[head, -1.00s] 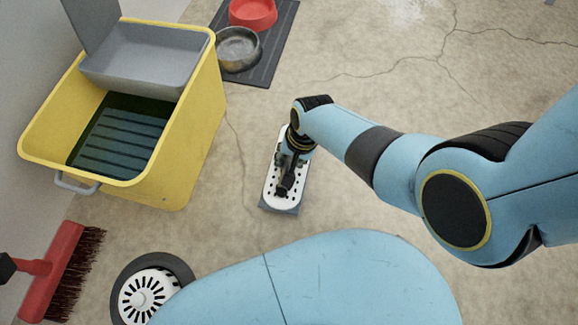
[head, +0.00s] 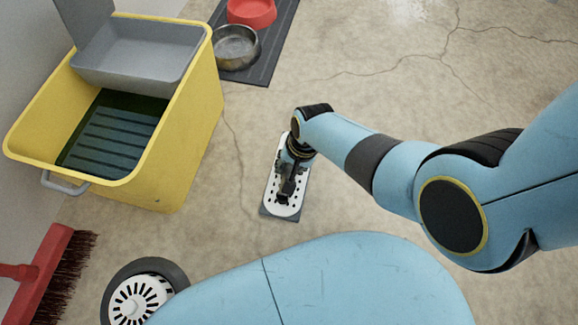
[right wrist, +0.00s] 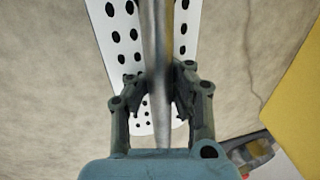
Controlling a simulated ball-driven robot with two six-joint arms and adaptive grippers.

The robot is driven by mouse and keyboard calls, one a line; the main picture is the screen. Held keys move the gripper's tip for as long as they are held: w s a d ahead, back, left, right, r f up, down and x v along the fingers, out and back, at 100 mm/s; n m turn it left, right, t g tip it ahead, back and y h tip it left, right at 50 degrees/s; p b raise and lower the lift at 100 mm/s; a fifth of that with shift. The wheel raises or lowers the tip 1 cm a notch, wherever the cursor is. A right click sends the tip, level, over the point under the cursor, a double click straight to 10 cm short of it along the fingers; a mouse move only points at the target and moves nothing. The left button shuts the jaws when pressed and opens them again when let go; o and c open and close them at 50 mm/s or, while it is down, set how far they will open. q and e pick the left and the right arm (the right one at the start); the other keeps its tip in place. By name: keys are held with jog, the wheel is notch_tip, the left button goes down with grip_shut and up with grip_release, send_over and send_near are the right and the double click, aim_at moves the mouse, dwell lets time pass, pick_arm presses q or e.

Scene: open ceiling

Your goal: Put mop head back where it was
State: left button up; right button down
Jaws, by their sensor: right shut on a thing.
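The mop head (head: 270,203) is a long white plate with rows of dark holes over a grey pad. It is low at the concrete floor in the middle of the head view; I cannot tell whether it touches the floor. My right gripper (head: 288,188) is over it and shut on it. In the right wrist view, the perforated mop head (right wrist: 110,35) extends beyond the fingers of my right gripper (right wrist: 160,88), and a grey metal rod runs between them. The rod hides the exact contact. My left gripper is out of view.
A yellow bucket (head: 188,125) with a grey wringer tray and dark water stands at the left. A red broom (head: 45,275) is at the lower left. A dark mat (head: 268,65) with a metal bowl (head: 236,46) and a red bowl (head: 252,10) lies behind. Floor at the right is clear.

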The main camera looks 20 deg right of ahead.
jog(key=shift+w, duration=0.1)
jog(key=c, duration=1.9)
grip_release()
jog(key=shift+f, duration=0.1)
jog(key=o, duration=0.7)
jog(key=shift+c, duration=0.2)
